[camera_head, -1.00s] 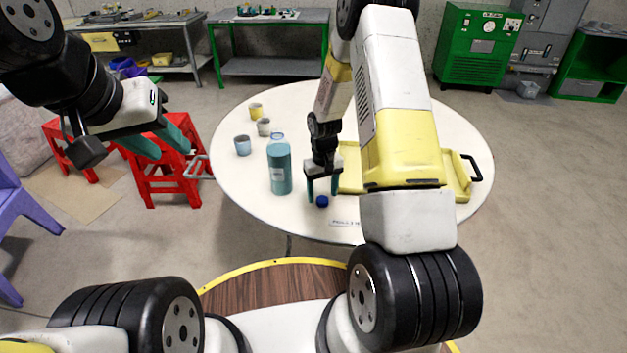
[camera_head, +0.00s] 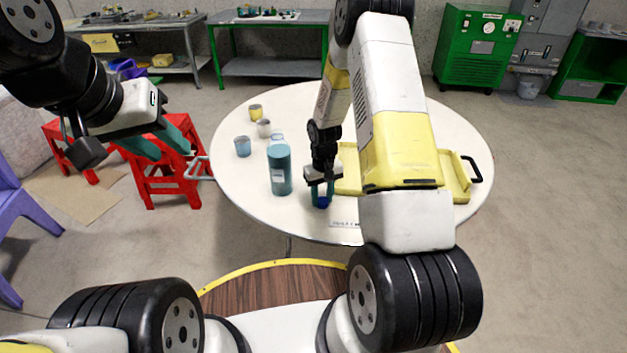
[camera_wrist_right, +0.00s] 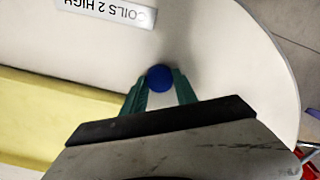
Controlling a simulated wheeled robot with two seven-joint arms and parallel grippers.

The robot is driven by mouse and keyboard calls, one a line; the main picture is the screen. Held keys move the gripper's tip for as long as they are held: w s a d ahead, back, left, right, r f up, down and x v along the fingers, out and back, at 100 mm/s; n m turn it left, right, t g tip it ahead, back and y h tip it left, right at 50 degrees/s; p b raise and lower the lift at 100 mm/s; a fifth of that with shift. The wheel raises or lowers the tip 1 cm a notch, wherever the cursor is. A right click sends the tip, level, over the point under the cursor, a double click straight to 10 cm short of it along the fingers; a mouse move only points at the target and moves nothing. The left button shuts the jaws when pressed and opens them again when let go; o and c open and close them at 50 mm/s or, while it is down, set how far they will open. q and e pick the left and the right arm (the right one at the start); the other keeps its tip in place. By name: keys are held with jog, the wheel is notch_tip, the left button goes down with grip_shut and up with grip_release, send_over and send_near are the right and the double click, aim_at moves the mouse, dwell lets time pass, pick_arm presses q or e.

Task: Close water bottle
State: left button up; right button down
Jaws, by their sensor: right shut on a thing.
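The teal water bottle (camera_head: 280,172) stands upright on the round white table, left of my right gripper. My right gripper (camera_head: 322,200) points down at the table and is shut on the blue cap (camera_head: 322,203). In the right wrist view the cap (camera_wrist_right: 159,78) sits between the tips of the two teal fingers (camera_wrist_right: 160,88). My left gripper (camera_head: 170,142) is off the table to the left, above the red stool, with its teal fingers apart and nothing between them.
Several cups (camera_head: 243,146) stand behind and left of the bottle. A yellow tray (camera_head: 455,175) lies on the right of the round table (camera_head: 235,190), partly hidden by my right arm. A white label (camera_head: 344,224) lies near the front edge. A red stool (camera_head: 160,180) is at left.

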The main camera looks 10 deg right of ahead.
aim_at(323, 201)
jog(key=shift+r, duration=0.9)
jog(key=shift+s+r, duration=0.2)
jog(key=shift+r, duration=0.3)
jog(key=shift+s+r, duration=0.15)
jog(key=shift+r, duration=0.35)
jog(key=s+d, duration=0.1)
jog(key=s, duration=0.4)
jog(key=s+d, duration=0.1)
jog(key=s, duration=0.4)
jog(key=s+d+r, duration=0.1)
jog(key=s, duration=0.4)
jog(key=shift+r, duration=0.1)
